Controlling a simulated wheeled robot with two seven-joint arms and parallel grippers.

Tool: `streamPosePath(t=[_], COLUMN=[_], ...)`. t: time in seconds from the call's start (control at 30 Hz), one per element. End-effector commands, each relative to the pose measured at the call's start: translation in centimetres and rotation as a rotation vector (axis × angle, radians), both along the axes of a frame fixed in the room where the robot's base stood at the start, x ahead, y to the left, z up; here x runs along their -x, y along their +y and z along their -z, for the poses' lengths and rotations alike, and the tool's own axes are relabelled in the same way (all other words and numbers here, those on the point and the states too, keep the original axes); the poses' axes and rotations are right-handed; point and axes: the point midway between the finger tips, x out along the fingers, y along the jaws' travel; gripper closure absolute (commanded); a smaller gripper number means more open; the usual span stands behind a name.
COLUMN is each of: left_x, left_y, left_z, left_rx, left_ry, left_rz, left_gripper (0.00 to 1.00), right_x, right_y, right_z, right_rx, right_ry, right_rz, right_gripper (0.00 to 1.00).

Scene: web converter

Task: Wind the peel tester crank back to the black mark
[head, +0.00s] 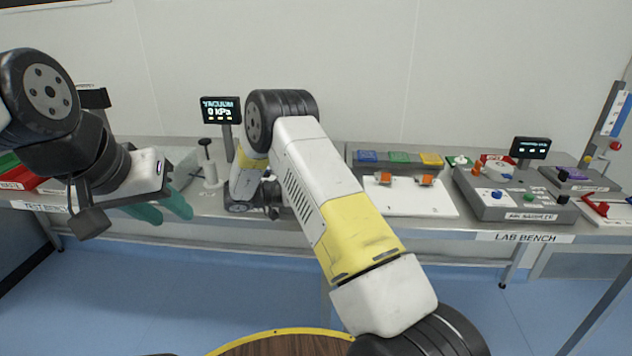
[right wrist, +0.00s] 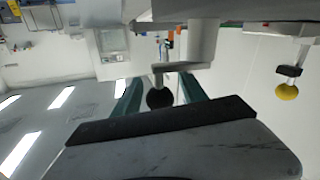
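In the right wrist view, a black round knob (right wrist: 160,98) sits on a short grey stem below a grey-white part (right wrist: 190,50); it looks like a crank handle, but I cannot tell for sure. My right gripper (right wrist: 160,76) has its green fingers on either side of this knob, with a narrow gap showing at each side. In the head view my right arm hides that gripper and the peel tester is not clearly seen. No black mark can be made out. My left gripper (head: 166,212) is open and empty, with its green fingers apart at the bench's left part.
A white plate with orange clamps (head: 410,196) and a grey control box (head: 510,195) lie to the right. A yellow knob (right wrist: 287,92) shows in the right wrist view.

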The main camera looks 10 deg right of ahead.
Motion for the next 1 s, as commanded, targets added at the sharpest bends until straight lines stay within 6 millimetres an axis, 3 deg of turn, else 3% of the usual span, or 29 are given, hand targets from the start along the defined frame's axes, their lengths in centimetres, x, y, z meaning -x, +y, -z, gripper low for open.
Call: streamPosePath(t=[0.17,0.6,1.0], left_x=[0.0,0.0,0.0], left_y=[0.0,0.0,0.0], left_z=[0.0,0.0,0.0], left_rx=[0.0,0.0,0.0], left_ry=[0.0,0.0,0.0], left_rz=[0.0,0.0,0.0], left_gripper=[0.64,0.64,0.64], right_x=[0.0,0.0,0.0], right_y=[0.8,7.3,7.8], right_z=[0.0,0.1,0.0], right_rx=[0.0,0.0,0.0], right_ry=[0.0,-0.001,0.0], right_rz=[-0.001,-0.001,0.0], right_gripper=[0.5,0.5,0.5])
